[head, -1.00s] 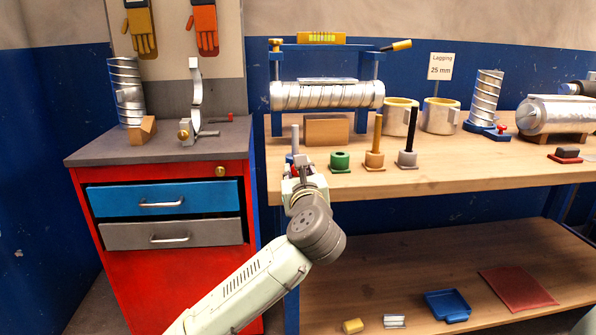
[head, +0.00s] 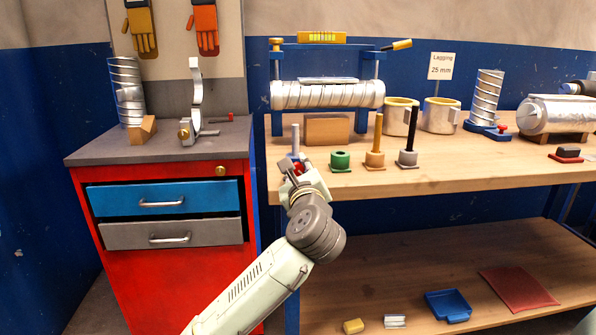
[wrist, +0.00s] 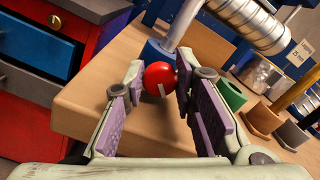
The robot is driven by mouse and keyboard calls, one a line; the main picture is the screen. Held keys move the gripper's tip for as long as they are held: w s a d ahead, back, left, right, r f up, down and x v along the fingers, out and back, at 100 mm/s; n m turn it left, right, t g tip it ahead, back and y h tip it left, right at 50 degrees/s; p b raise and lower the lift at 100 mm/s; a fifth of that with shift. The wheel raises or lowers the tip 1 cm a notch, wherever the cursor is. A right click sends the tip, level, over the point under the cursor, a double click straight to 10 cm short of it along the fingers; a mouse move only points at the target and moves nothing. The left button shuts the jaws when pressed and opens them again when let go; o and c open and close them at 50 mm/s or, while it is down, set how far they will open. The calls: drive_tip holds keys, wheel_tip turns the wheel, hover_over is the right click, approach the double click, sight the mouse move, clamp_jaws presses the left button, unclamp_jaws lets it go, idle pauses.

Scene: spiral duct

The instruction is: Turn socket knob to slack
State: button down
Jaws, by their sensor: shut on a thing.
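The socket knob is a red ball with a pale mark (wrist: 157,74), at the front of a blue socket (wrist: 158,51) that holds an upright grey rod (head: 295,139). The socket stands near the left front edge of the wooden bench. My gripper (wrist: 160,85) is shut on the red knob, with one finger on each side of it in the wrist view. In the head view my gripper (head: 291,172) is in front of the socket, rolled to one side, and hides most of the socket and knob.
Green (head: 340,161), orange (head: 374,160) and black (head: 407,158) sockets stand in a row to the right. A spiral duct (head: 327,95) lies in a blue frame behind. A red drawer cabinet (head: 180,275) stands to the left.

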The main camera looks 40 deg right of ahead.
drive_tip(key=shift+n, duration=1)
drive_tip(key=c, duration=1.3)
unclamp_jaws()
